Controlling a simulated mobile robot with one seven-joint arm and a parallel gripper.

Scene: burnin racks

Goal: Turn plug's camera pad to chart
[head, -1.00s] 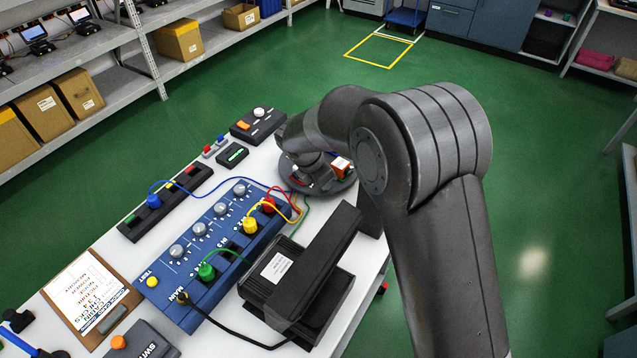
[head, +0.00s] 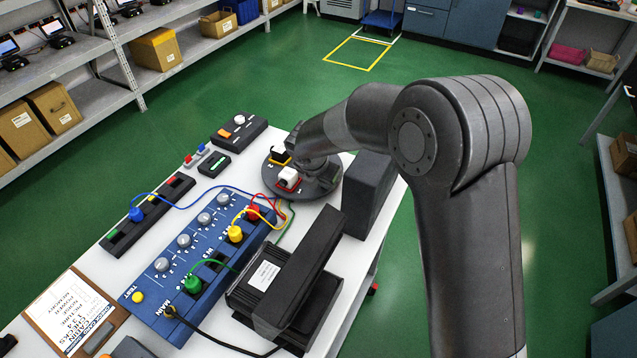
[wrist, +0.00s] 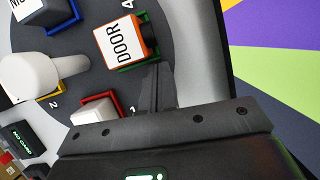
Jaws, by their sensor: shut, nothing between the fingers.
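The round dark turntable (head: 322,186) bears numbered pads in coloured frames. In the wrist view, the white-and-orange DOOR block (wrist: 122,42) sits in a green frame at 4. A white box (wrist: 95,111) sits in the red frame at 1, and a white rounded unit (wrist: 35,76) is at the yellow frame at 2. Another labelled block (wrist: 42,12) is in a blue frame. My gripper (wrist: 158,90) is shut and empty, its fingers beside the green frame; contact is unclear. A purple, green and yellow panel (wrist: 270,60), apparently the chart, lies right. Plugs are green (head: 192,284), yellow (head: 235,233), red (head: 253,213) and blue (head: 137,214).
The blue knobbed panel (head: 165,300) and a black finned box (head: 290,290) stand in front of the turntable. A dark upright block (head: 369,195) stands close on its right. A black control box (head: 239,131) is behind left. Cables cross the bench between them.

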